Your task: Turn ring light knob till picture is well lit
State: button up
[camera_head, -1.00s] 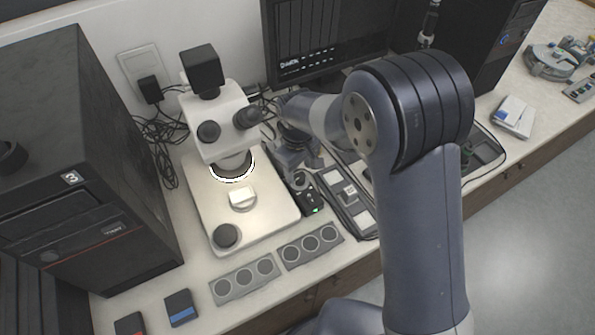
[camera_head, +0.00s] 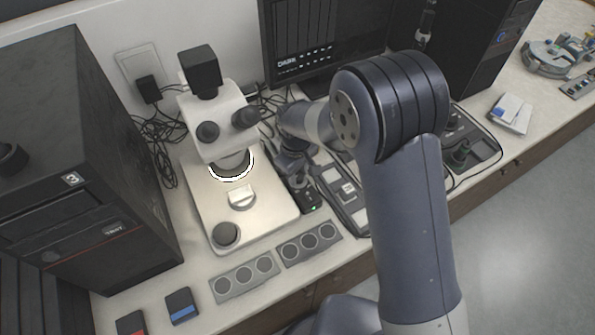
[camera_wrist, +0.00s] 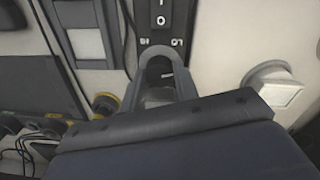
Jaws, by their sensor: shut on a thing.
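The microscope (camera_head: 215,118) stands at the left with its ring light (camera_head: 231,178) glowing white over a small pale sample on the base. The small black ring light control box (camera_head: 309,202) lies right of the base and shows a green light. Its switch face shows in the wrist view (camera_wrist: 157,18). My gripper (camera_head: 297,178) points down at the box's far end. In the wrist view my gripper (camera_wrist: 160,68) is shut on the knob, mostly hidden between the fingers. The monitor (camera_head: 312,40) shows a dark picture with lettering that seems to read DARK.
A large black machine (camera_head: 85,170) stands at the left. Grey trays with round wells (camera_head: 310,243) lie in front of the microscope. A flat panel (camera_head: 342,195) lies close right of the control box. Cables (camera_head: 160,135) run behind the microscope.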

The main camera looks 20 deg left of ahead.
jog(key=shift+c, duration=1.2)
jog(key=m+b, duration=0.3)
jog(key=m, duration=0.1)
jog(key=shift+f, duration=0.1)
jog(key=m+b, duration=0.1)
jog(key=m, duration=0.3)
jog(key=shift+b, duration=0.4)
jog(key=shift+w+m+b, duration=0.1)
jog(key=shift+m+b, duration=0.4)
jog(key=shift+m, duration=1.3)
jog(key=o, duration=1)
